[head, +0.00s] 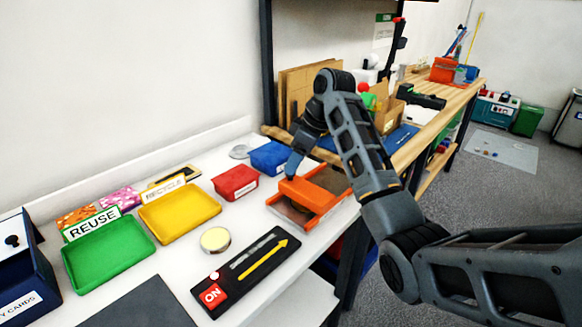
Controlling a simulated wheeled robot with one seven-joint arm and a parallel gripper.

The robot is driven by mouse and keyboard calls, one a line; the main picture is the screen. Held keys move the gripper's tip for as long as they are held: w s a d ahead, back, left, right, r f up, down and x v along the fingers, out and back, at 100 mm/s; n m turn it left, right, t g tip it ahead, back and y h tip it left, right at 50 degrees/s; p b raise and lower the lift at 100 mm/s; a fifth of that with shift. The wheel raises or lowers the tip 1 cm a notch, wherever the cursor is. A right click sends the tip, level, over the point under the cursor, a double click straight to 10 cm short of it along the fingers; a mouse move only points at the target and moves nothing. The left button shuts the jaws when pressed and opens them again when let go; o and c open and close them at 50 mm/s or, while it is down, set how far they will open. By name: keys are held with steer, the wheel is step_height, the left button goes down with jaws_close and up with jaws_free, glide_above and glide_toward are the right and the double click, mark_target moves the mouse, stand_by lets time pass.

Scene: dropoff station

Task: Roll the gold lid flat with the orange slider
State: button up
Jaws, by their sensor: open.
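The gold lid (216,239) is a small round disc with a pale gold face. It lies on the white table between the yellow tray and the black ON panel. The orange slider (309,194) is a thick bar lying across an orange frame (325,211) with a dark bed, at the table's right edge. My gripper (291,174) reaches down at the slider's left end. Its jaws are open, but I see them from the side, and whether they touch the slider is hard to tell. The lid is clear of the gripper and the orange frame.
A red bin (236,183) and a blue bin (270,157) stand left of the orange frame. A green REUSE tray (108,254) and a yellow tray (180,213) stand further left. A black panel (250,272) with a yellow arrow lies in front. A wooden workbench (440,112) is behind.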

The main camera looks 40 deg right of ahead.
steer(key=shift+x, duration=1.35)
steer(key=shift+c, duration=0.3)
jaws_close()
